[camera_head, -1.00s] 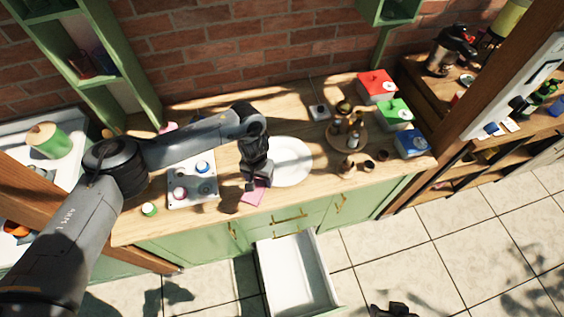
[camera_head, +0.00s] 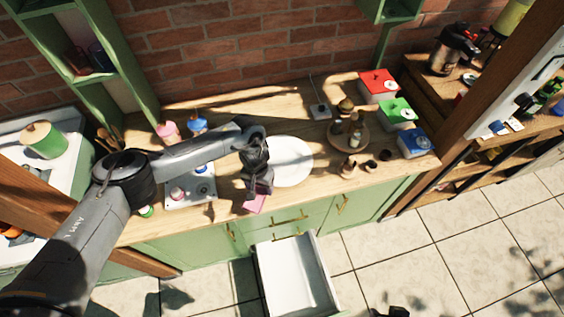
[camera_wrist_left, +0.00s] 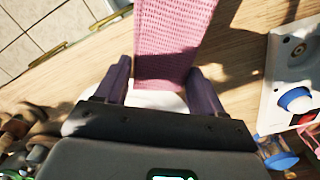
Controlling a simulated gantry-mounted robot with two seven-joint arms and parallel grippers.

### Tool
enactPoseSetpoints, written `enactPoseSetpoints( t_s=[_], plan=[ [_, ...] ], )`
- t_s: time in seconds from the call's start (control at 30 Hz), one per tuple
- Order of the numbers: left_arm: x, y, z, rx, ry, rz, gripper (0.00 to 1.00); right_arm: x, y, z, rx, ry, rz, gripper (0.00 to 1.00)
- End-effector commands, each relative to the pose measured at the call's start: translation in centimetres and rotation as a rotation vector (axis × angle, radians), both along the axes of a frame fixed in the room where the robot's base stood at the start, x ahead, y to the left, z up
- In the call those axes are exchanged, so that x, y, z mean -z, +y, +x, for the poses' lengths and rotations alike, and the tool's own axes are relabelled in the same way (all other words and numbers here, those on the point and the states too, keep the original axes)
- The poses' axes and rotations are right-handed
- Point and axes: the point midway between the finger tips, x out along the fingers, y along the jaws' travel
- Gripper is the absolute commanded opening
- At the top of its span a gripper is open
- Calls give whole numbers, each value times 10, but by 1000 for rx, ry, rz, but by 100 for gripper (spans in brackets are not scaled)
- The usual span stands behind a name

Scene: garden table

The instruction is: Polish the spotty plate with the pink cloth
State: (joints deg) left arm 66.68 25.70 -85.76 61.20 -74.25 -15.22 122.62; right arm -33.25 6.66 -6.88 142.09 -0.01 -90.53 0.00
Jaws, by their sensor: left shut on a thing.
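My left gripper (camera_head: 260,189) is over the front edge of the counter, at the lower left of the white plate. It is shut on the pink cloth (camera_head: 254,205), which sticks out below the fingers. In the left wrist view the cloth (camera_wrist_left: 172,45) extends from between the dark fingers (camera_wrist_left: 160,82). The plate (camera_head: 292,162) lies flat on the counter, its left part hidden by my gripper. Spots on it are too small to make out. In the left wrist view a white piece of the plate (camera_wrist_left: 160,100) shows behind the fingers.
A white hob-like panel (camera_head: 190,193) with coloured knobs or cups lies left of the plate. A round wooden tray (camera_head: 361,137) with bottles stands to the right, near red, green and blue boxes. An open drawer (camera_head: 295,275) juts out below. A dark shape at the bottom edge may be my right gripper.

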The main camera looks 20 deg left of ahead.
Motion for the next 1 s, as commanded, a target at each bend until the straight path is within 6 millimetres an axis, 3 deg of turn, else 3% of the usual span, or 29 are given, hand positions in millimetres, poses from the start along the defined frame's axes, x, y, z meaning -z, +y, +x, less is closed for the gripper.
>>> enactPoseSetpoints(
  t_s=[0.43,0.9,0.93,1.0],
  plan=[
    [27,0,0,0,0,0,46,15,-2,0,-6,0,-8,43],
    [32,0,0,1,0,0,46,17,0,0,-1,0,-1,43],
    [32,0,0,1,0,0,73,17,0,0,-1,0,-1,43],
    [32,0,0,1,0,0,84,17,0,0,1,0,0,43]
  ],
)
